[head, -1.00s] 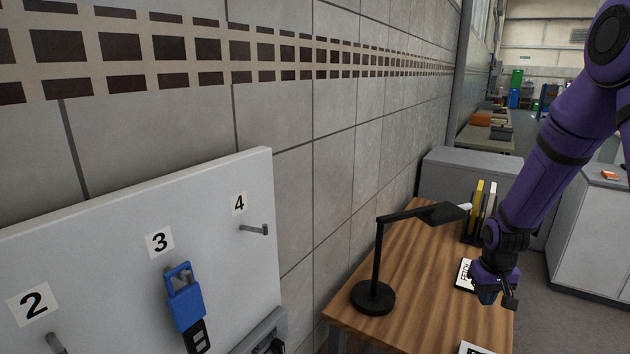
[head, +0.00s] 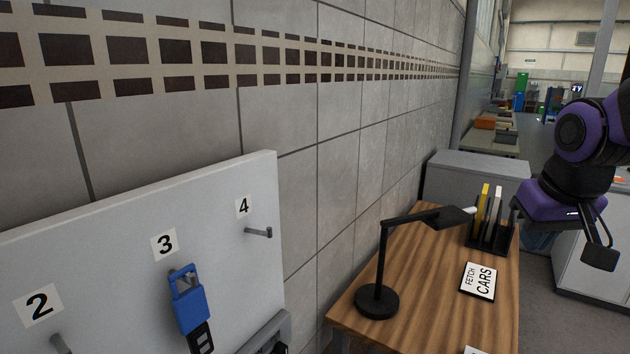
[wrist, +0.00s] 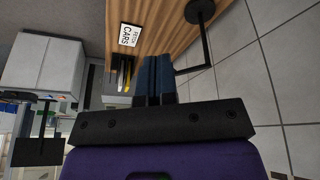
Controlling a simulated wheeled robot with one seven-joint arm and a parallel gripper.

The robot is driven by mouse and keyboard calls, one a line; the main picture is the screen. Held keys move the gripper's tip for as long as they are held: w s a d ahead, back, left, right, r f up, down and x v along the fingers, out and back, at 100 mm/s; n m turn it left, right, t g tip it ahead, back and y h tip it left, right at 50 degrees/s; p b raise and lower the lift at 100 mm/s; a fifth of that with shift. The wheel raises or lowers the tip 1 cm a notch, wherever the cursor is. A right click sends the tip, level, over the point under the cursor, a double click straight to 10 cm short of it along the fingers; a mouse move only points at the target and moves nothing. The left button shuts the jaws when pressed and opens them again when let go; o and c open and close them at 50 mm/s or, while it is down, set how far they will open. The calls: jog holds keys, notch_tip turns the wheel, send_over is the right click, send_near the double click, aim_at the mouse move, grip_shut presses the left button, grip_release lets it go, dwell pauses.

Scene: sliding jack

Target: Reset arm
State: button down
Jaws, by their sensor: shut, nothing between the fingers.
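My purple and black arm is at the right of the head view, with my gripper body beside and above the right side of the desk. In the wrist view my gripper (wrist: 155,78) points out over the wooden desk, its dark blue fingers together and nothing between them. In the head view the fingers (head: 540,238) are partly hidden behind the gripper body. A blue lock-like item (head: 188,300) with a black strap hangs on the hook under number 3 on the white board (head: 110,245), well away from my gripper.
The tiled wall runs along the left. Grey cabinets (head: 478,177) stand behind the desk. Hook 4 (head: 260,232) is empty.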

jog(key=s+a+r, duration=0.1)
jog(key=s+r, duration=0.1)
jog(key=s, duration=0.3)
jog(key=s+a+r+t, duration=0.1)
jog(key=s+r, duration=0.1)
jog(key=s, duration=0.4)
jog(key=shift+a+r+y, duration=0.15)
jog(key=shift+a+y, duration=0.1)
jog(key=shift+y, duration=0.05)
